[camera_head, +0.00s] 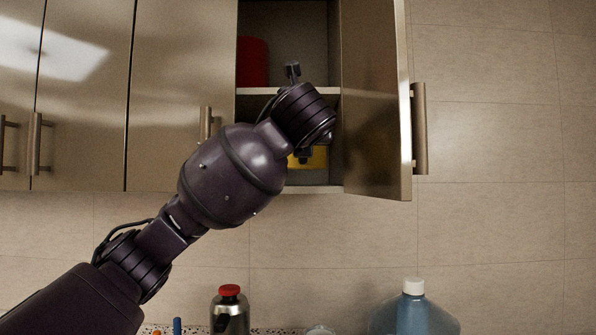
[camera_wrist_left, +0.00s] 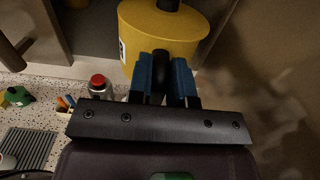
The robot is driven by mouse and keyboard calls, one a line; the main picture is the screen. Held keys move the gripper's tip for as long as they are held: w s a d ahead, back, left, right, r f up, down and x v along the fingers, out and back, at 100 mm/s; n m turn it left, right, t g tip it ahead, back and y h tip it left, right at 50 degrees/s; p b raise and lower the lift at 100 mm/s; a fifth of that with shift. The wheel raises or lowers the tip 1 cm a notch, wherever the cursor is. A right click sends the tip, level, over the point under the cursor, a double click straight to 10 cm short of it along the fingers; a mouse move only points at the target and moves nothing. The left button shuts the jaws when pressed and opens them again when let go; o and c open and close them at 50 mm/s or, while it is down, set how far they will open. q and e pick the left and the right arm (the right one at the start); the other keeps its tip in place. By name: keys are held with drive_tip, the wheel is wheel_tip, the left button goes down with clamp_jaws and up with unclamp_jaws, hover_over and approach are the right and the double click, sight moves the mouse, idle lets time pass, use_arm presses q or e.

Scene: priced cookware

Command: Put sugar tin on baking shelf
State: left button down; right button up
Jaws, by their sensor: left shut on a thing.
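A yellow tin (camera_head: 317,157), which I take for the sugar tin, is partly hidden behind my wrist at the lower compartment of the open cabinet. In the left wrist view the tin (camera_wrist_left: 187,30) has a black knob and a pale label too small to read. My left gripper (camera_wrist_left: 163,68) has its blue fingers shut on a black part against the tin. Whether the tin's base touches the cabinet floor is hidden. The cabinet shelf board (camera_head: 328,91) is above the tin; no baking label is readable. My right gripper is out of view.
A red canister (camera_head: 252,62) stands on the upper shelf at left. The open cabinet door (camera_head: 375,100) bounds the opening on the right. Below are a red-capped steel bottle (camera_head: 230,312) and a blue white-capped jug (camera_head: 413,312). The upper shelf's right part looks clear.

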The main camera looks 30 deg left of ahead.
use_arm(q)
drive_tip(key=f+x, duration=0.1)
drive_tip(key=x, duration=0.4)
drive_tip(key=f+p+x, duration=0.1)
drive_tip(key=x, duration=0.4)
drive_tip(key=f+x, duration=0.1)
drive_tip(key=x, duration=0.5)
drive_tip(key=shift+s+f+p, duration=0.1)
drive_tip(key=shift+f+p, duration=0.05)
drive_tip(key=shift+p, duration=0.15)
drive_tip(key=shift+f, duration=0.1)
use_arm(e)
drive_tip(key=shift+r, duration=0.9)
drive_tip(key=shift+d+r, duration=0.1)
